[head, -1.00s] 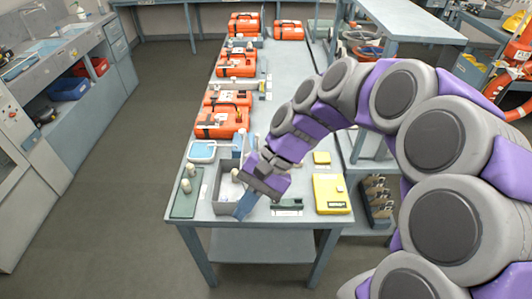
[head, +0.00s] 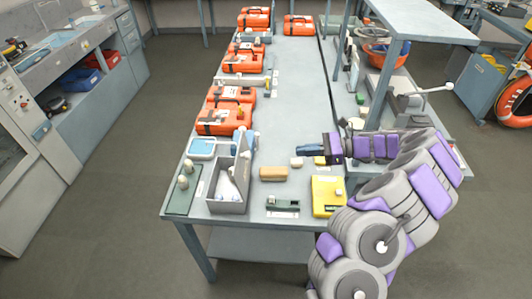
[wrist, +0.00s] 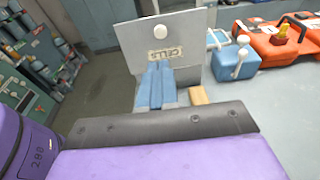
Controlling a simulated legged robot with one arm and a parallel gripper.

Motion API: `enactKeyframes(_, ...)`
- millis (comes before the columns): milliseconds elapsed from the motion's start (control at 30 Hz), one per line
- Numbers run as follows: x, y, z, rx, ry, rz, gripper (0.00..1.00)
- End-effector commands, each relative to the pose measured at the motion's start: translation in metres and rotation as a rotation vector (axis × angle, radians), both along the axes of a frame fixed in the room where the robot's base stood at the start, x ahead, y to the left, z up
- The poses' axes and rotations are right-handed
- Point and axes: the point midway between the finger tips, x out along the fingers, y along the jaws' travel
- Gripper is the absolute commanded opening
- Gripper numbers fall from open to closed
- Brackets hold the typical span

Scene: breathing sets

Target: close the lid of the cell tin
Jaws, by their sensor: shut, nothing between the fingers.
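The grey cell tin (head: 227,207) stands open near the table's front left corner, with whitish items (head: 229,183) inside. Its lid (head: 244,165) stands roughly upright along the tin's right side. In the wrist view the lid (wrist: 185,48) faces me, with a white knob and a "CELLS" label. My gripper (head: 306,149) is to the right of the tin and lid in the head view, pointing left. Its blue fingers (wrist: 160,72) lie side by side, shut and empty, in front of the lid's lower part. The lid hides the tin's inside in the wrist view.
A tan block (head: 273,173), a dark green item (head: 282,203) and a yellow case (head: 328,194) lie right of the tin. A green tray (head: 183,197) with pale pieces is at its left. Orange cases (head: 224,118) line the table's left side farther back.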

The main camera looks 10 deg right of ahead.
Motion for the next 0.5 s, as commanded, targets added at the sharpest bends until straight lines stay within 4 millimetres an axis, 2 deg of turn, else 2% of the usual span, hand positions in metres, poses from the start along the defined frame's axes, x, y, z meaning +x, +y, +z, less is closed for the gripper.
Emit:
enactKeyframes(167, 0.003, 0.007, -0.005, 0.005, 0.008, -0.011, 0.00)
enactKeyframes(500, 0.022, 0.059, -0.018, 0.010, 0.009, -0.007, 0.00)
